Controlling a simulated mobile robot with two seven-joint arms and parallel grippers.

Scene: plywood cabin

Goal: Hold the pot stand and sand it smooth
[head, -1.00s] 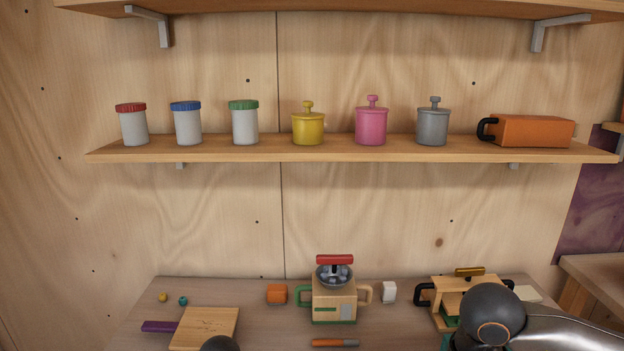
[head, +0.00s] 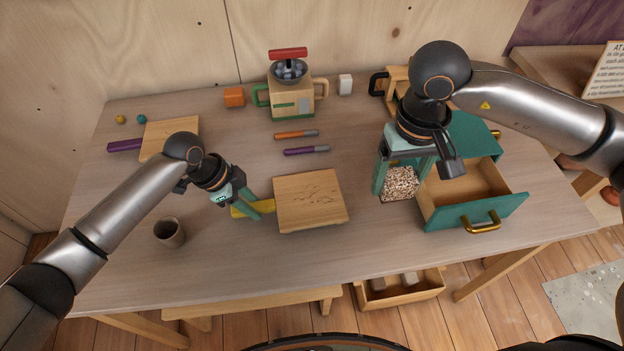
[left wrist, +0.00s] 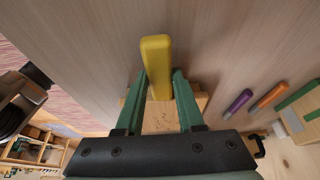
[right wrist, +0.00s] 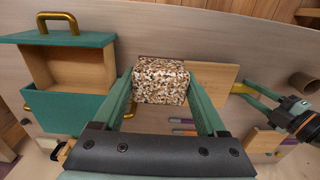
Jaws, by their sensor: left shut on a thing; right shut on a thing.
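The pot stand (head: 311,205) is a square wooden board with dark scratch-like marks on its top, lying flat at the middle of the table. A yellow handle (head: 240,209) is at its left side. My left gripper (head: 261,203) is shut on this yellow handle, and the left wrist view shows it between the fingers (left wrist: 157,80). My right gripper (head: 402,172) is shut on a speckled brown-and-white block (head: 400,184), seemingly the sanding block. The block also shows between the fingers in the right wrist view (right wrist: 161,80). It is right of the board, apart from it.
A teal drawer box (head: 472,133) with its drawer (head: 471,197) pulled open stands right of the block. A brown cup (head: 169,232) stands front left. Orange (head: 296,134) and purple (head: 306,151) tools lie behind the board. A toy blender-like machine (head: 291,100) stands farther back.

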